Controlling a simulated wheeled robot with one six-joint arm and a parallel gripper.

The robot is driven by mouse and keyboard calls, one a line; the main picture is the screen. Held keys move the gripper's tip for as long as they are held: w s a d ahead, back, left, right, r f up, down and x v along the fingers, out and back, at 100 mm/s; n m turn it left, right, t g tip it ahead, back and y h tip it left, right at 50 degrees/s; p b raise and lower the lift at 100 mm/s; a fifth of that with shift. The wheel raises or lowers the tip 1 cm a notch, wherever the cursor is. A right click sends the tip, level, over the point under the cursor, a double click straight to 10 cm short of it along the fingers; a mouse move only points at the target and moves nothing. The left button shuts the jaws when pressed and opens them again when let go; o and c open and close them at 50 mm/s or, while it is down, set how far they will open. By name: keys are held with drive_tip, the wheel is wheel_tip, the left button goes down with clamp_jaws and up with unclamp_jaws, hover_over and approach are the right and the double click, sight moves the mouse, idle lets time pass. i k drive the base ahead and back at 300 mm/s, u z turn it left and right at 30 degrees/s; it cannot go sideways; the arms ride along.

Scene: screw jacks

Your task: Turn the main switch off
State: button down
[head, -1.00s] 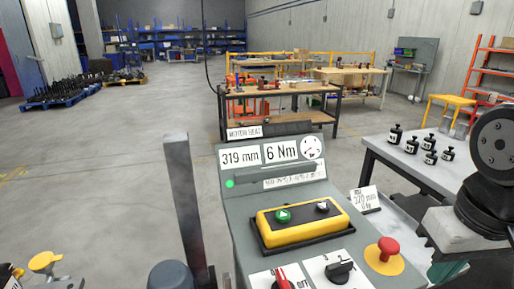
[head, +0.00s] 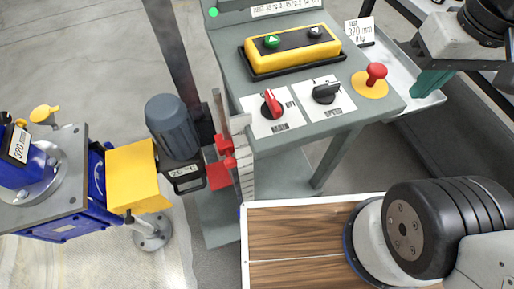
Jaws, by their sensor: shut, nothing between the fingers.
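The main switch (head: 271,104) is a red rotary knob on a white label plate on the grey control panel (head: 262,151). Its handle stands close to upright, tilted a little to the left at the top. Lettering that looks like OFF is to its right. A green lamp (head: 213,12) glows at the panel's upper left. My gripper (head: 430,84), with teal fingers, is at the upper right, to the right of the panel and apart from the switch. Its fingers look shut and empty, partly hidden by the grey body above them.
The black speed knob (head: 326,92) is right of the switch, and a red mushroom button (head: 376,73) is further right. A yellow button box (head: 291,50) sits behind them. A grey motor (head: 172,127) stands left of the panel. A wood-topped surface (head: 290,238) lies in front.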

sight(272, 109)
drive_tip(key=u, duration=0.05)
drive_tip(key=k, duration=1.1)
drive_tip(key=u, duration=0.1)
drive_tip(key=i, duration=0.6)
drive_tip(key=u, duration=0.4)
